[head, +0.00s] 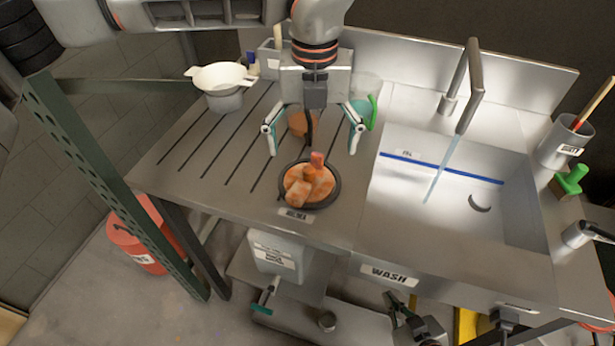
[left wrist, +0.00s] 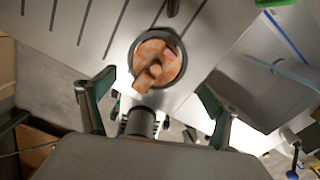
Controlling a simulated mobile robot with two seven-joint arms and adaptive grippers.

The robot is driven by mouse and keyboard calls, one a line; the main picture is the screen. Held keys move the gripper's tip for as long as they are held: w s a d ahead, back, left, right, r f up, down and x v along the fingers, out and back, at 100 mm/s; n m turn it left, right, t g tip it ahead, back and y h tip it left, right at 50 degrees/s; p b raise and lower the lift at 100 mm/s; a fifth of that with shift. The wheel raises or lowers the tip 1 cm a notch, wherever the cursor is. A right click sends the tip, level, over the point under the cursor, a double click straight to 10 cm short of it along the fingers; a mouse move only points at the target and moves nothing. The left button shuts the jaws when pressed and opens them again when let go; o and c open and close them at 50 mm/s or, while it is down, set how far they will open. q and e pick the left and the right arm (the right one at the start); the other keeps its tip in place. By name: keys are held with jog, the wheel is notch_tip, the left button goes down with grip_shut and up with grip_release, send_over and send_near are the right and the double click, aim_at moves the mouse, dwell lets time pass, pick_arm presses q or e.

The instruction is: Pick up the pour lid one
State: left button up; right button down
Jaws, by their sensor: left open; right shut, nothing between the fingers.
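No label marks the pour lid, so I cannot tell for sure which thing it is. A white, wide-rimmed lid-like piece with side tabs (head: 222,76) sits on a grey pot at the back left of the counter. A dark-rimmed round dish (head: 336,193) holds orange chunks near the counter's front; it shows in the left wrist view too (left wrist: 181,48). My left gripper (head: 313,148) is open and empty above the counter, behind the dish in the head view, with its fingers spread. My right gripper (head: 402,306) is shut and empty low in front of the counter, partly cut off.
A sink (head: 455,225) with a tap (head: 468,85) lies to the right. A clear container with a green handle (head: 372,112) and an orange-brown round thing (head: 299,124) stand near my left gripper. A green post (head: 110,185) rises at left. The slotted left counter is mostly clear.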

aim_at(308, 170)
pick_arm(q)
notch_tip(308, 170, down, 2)
jog(key=shift+s, duration=0.1)
jog(key=f, duration=0.2)
jog(key=a+f, duration=0.1)
jog(key=f, duration=0.1)
jog(key=shift+f, duration=0.15)
jog(key=shift+d+f, duration=0.1)
jog(key=shift+f, duration=0.45)
jog(key=shift+s, duration=0.1)
jog(key=c, duration=2.1)
jog(key=shift+f, duration=0.15)
jog(key=c, duration=0.4)
